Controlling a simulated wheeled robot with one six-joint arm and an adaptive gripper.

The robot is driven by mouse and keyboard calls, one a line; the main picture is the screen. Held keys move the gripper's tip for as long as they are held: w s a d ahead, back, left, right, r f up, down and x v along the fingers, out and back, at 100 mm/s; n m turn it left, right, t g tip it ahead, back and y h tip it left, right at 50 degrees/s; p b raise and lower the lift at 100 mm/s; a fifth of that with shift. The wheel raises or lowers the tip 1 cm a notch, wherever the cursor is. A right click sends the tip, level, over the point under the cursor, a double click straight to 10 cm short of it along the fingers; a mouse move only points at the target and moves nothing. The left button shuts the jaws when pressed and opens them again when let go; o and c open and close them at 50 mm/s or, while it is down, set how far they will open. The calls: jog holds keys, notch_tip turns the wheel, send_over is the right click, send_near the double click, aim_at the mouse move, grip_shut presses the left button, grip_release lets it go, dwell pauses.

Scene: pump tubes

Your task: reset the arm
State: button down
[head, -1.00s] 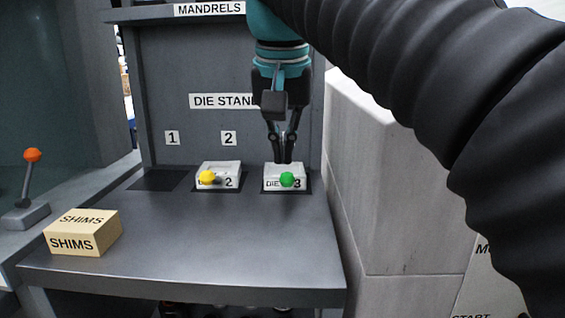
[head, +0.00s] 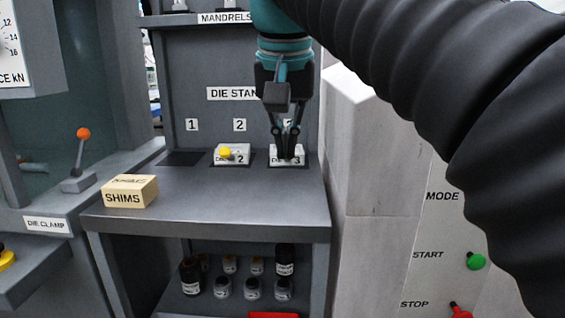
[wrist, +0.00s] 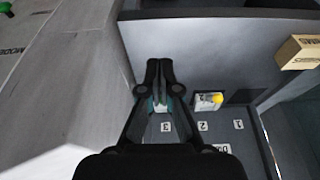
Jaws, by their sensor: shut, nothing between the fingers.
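My gripper (head: 287,156) points down over the die stand, in front of die 3 (head: 276,160) in the head view. Its fingers are together with nothing between them. In the wrist view my gripper (wrist: 160,64) hides most of die 3, and I cannot tell whether it touches it. Die 2 (head: 241,149), a pale block with a yellow knob, sits to the left on its dark pad. The pad under label 1 (head: 184,158) is empty. My arm runs from the top of the stand to the upper right.
A SHIMS box (head: 124,198) sits on the stand's left end. An orange-tipped lever (head: 80,150) is further left. Several jars (head: 252,288) stand on the shelf below. A pale panel with START (head: 474,262) and STOP buttons is at the right.

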jog(key=s+d+f, duration=0.4)
jog(key=d+f, duration=0.1)
jog(key=f, duration=0.5)
jog(key=s+d+f+t, duration=0.1)
jog(key=s+d+f, duration=0.3)
jog(key=f, duration=0.6)
jog(key=s+d+f+t, duration=0.1)
jog(key=s+d+f, duration=0.4)
jog(key=f, duration=0.5)
jog(key=shift+d+f, duration=0.35)
jog(key=shift+d, duration=0.45)
jog(key=shift+s, duration=0.1)
